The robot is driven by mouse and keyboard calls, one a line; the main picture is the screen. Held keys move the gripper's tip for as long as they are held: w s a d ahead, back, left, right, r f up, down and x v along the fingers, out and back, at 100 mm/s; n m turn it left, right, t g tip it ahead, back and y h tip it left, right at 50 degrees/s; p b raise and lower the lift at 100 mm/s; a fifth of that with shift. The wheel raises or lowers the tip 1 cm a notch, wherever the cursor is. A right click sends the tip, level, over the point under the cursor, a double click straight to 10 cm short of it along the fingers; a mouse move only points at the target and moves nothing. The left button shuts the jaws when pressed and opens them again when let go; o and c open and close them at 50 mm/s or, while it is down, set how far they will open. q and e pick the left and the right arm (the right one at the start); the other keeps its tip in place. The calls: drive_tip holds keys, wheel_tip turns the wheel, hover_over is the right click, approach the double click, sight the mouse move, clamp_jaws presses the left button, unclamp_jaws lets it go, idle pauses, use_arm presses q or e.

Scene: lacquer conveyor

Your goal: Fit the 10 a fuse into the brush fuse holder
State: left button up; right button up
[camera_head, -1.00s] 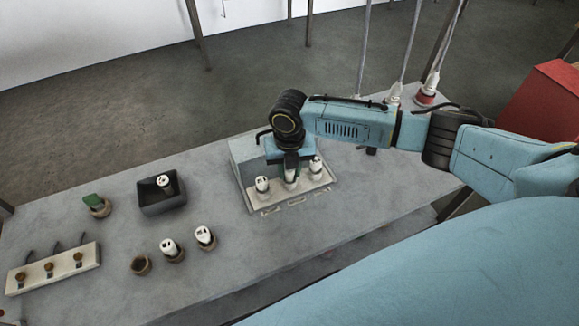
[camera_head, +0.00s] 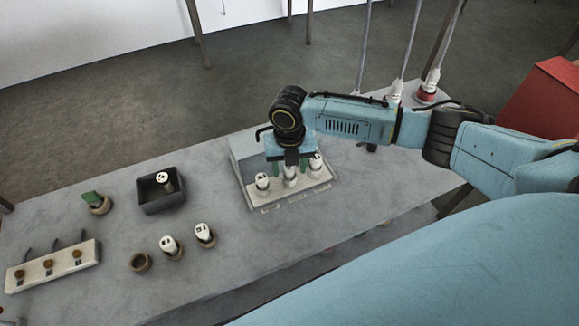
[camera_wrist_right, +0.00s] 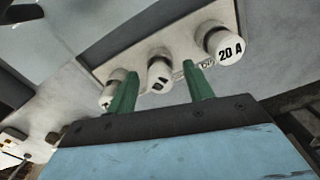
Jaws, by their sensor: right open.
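The fuse holder block (camera_head: 303,192) stands at the middle of the table with three white fuses in a row. In the right wrist view, the end fuse (camera_wrist_right: 228,47) reads "20 A". The middle fuse (camera_wrist_right: 160,73) and the other end fuse (camera_wrist_right: 108,97) have marks I cannot read fully. A small label by the middle socket is partly hidden. My right gripper (camera_head: 290,168) is open, its green fingers on either side of the middle fuse. The wrist view also shows this gripper (camera_wrist_right: 163,84), with gaps beside that fuse. My left gripper is not in view.
Two white fuses (camera_head: 169,245) (camera_head: 204,233) stand in round cups beside an empty cup (camera_head: 140,262). A black bin (camera_head: 163,203) holds one white fuse. A green piece (camera_head: 91,198) sits in another cup. A strip with brown knobs (camera_head: 88,262) lies at the left.

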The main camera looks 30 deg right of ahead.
wheel_tip(320, 180, up, 13)
drive_tip(key=shift+f, duration=0.2)
drive_tip(key=shift+s+f, duration=0.1)
idle(0.5)
